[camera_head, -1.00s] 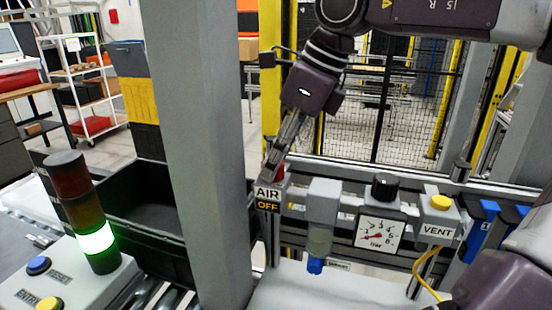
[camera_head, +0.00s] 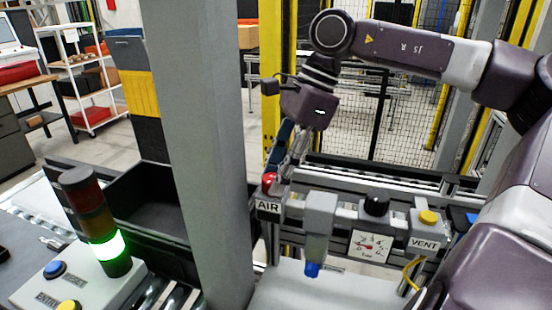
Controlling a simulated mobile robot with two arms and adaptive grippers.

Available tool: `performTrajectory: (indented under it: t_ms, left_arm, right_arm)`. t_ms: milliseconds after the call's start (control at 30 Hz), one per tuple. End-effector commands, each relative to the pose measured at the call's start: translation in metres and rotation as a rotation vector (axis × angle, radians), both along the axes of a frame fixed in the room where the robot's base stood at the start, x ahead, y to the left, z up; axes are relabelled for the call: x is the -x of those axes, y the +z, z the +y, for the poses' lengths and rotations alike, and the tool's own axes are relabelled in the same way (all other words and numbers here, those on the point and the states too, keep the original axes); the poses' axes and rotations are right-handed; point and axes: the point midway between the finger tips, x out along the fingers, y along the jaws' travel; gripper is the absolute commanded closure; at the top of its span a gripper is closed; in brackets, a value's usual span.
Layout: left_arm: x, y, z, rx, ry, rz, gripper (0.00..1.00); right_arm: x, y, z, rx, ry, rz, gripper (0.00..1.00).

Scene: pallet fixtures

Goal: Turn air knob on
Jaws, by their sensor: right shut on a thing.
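The red air knob (camera_head: 269,181) stands on top of a grey valve block with an AIR label (camera_head: 268,206) on its front. Below AIR, no OFF wording shows. My right gripper (camera_head: 277,176) reaches down from above, its fingers shut on the red knob, partly hiding it. The exact finger contact is small and hard to see. My left gripper is not in view.
A grey post (camera_head: 208,150) stands left. A lit green stack light (camera_head: 108,247) is further left.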

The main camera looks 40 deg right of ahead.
Motion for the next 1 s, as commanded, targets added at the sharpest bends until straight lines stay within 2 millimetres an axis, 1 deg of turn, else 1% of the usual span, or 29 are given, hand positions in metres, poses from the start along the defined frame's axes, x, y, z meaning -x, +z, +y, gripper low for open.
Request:
performTrajectory:
  t_ms: [33,100,300,400,600,800,1000]
  left_arm:
    - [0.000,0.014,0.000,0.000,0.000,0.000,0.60]
    - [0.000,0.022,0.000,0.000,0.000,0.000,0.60]
    - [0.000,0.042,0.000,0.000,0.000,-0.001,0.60]
    - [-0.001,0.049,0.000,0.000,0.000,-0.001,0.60]
    - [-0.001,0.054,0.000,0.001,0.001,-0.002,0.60]
    - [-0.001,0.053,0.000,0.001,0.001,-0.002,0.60]
    - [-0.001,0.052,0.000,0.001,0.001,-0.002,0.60]
  right_arm:
    - [-0.001,0.006,0.000,-0.003,0.043,0.003,0.95]
    - [-0.001,0.006,0.000,-0.003,0.109,0.004,0.95]
    - [-0.002,0.004,-0.001,0.000,0.297,0.005,0.95]
    - [-0.003,0.003,-0.001,0.000,0.392,0.004,0.95]
    - [-0.004,0.001,-0.001,0.001,0.577,0.003,0.95]
    - [-0.005,0.000,-0.001,0.002,0.739,0.001,0.95]
    - [-0.006,0.000,0.000,0.003,0.859,-0.001,0.95]
